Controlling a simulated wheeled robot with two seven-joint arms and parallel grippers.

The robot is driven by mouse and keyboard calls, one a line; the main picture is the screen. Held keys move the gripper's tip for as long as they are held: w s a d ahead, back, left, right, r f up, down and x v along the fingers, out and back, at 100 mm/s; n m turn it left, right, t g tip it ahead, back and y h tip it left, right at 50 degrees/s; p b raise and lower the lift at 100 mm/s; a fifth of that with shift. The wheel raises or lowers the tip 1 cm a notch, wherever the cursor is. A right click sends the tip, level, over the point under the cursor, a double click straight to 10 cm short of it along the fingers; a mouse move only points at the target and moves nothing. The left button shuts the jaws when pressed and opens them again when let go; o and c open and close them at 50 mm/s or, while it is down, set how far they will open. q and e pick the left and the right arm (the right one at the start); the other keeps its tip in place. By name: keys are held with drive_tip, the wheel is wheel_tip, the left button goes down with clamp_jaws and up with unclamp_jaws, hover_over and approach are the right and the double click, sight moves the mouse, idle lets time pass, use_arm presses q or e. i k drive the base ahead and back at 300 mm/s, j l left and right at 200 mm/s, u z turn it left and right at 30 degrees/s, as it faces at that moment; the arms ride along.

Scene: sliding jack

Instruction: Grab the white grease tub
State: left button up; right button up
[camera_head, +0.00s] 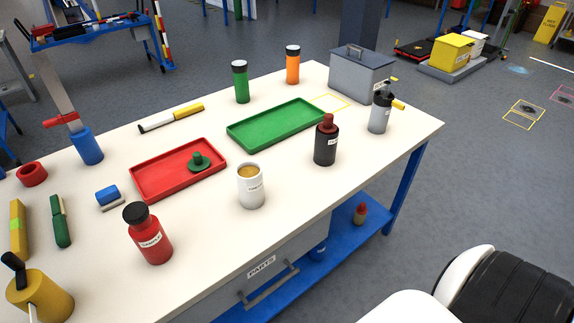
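The white grease tub (251,190) stands upright on the white workbench (330,215), near the middle of its front part. It is a white cylinder with a yellow-brown top and a small dark-lettered label on its side. Neither of my grippers shows in the head view. A white and black part of my own body fills the bottom right corner. Nothing touches the tub.
A red bottle (149,235) stands left of the tub and a dark bottle (326,143) right of it. Behind are a red tray (140,190) holding a green knob (199,161), and a green tray (243,148). Bare tabletop lies around the tub.

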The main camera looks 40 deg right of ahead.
sight(249, 174)
drive_tip(key=z, duration=0.8)
drive_tip(key=j+u, duration=0.1)
drive_tip(key=j, duration=0.15)
